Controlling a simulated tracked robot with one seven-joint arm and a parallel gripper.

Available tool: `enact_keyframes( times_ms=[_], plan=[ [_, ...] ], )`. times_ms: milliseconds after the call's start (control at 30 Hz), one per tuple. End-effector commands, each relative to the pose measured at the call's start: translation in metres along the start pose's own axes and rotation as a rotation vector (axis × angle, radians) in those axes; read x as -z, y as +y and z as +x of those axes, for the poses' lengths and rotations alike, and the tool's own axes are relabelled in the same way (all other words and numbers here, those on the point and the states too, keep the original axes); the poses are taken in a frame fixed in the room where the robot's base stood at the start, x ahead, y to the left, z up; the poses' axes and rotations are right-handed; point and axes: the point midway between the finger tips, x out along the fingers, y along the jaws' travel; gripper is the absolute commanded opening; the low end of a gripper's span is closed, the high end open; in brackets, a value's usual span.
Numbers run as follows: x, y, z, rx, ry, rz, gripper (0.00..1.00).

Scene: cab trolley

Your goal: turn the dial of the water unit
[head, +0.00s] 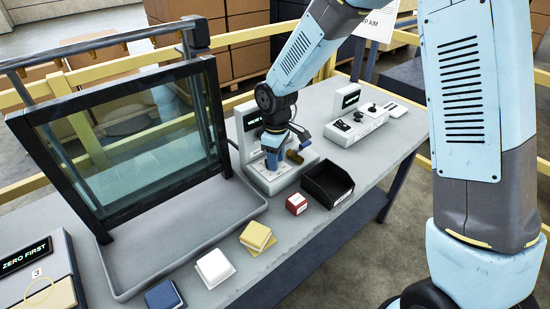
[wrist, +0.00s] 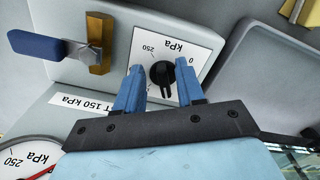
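The water unit (head: 262,183) stands on the bench beyond the grey tray, with a dark sign on top. Its black dial (wrist: 162,75) sits on a white kPa scale plate in the wrist view, with 0 and 250 readable. My gripper (wrist: 160,72) is open, its two blue fingers apart with the dial showing between their tips; I cannot tell whether they reach around it or touch it. In the head view my gripper (head: 272,160) is at the unit's front and hides the dial. A brass valve (wrist: 99,45) with a blue lever (wrist: 36,46) is beside the plate.
A round kPa gauge (wrist: 30,158) and a "150 kPa" label (wrist: 85,104) are near the dial. A black bin (head: 327,184), a red box (head: 296,204) and a glass-screened tray (head: 185,240) stand close by. Another unit (head: 357,130) is to the right.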

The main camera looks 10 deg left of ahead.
Motion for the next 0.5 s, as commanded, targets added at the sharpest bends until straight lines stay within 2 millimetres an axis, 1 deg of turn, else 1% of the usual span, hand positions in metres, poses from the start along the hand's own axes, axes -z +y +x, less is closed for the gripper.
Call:
enact_keyframes(
  times_ms=[167,267,367,500],
  plan=[
    [0.0,-0.001,-0.001,0.0,0.0,-0.001,0.38],
    [0.0,0.0,-0.007,0.0,0.001,0.0,0.38],
    [0.001,0.001,-0.02,-0.002,0.003,0.001,0.38],
    [0.001,0.001,-0.046,-0.003,0.003,0.0,0.38]
  ],
)
